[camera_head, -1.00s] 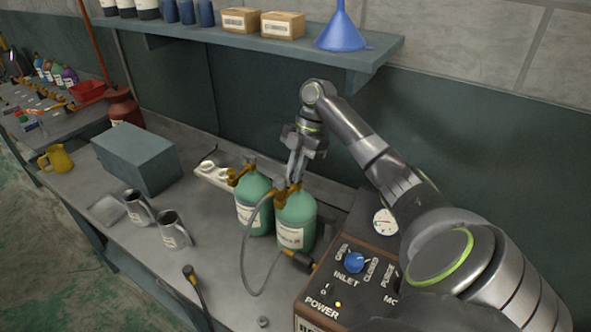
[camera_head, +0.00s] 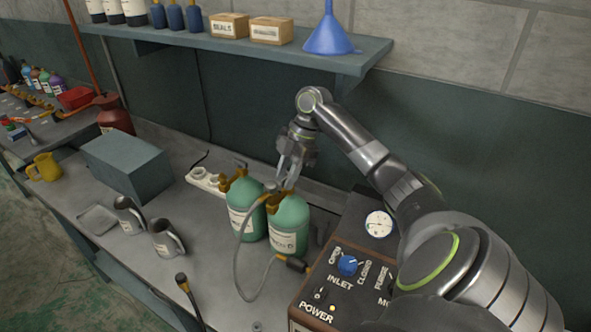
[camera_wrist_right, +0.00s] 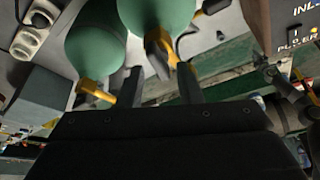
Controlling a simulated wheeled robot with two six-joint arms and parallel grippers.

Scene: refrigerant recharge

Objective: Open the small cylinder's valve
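Two green cylinders with pale labels and yellow-brown valves stand side by side on the bench: a left one (camera_head: 245,207) and a right one (camera_head: 288,228). They look similar in size, so I cannot tell which is the small one. My right gripper (camera_head: 286,182) points down at the top of the right cylinder, close to its valve (camera_head: 273,203). In the right wrist view the fingers of my right gripper (camera_wrist_right: 159,84) are apart, with the yellow valve (camera_wrist_right: 160,50) between or just beyond their tips; contact is unclear. My left gripper is out of view.
A recharge machine (camera_head: 345,285) with a blue knob (camera_head: 347,265) stands right of the cylinders. A grey hose (camera_head: 240,262) loops in front of them. Two metal mugs (camera_head: 166,240), a grey box (camera_head: 128,165) and a power strip (camera_head: 203,180) are to the left. A shelf (camera_head: 240,45) hangs above.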

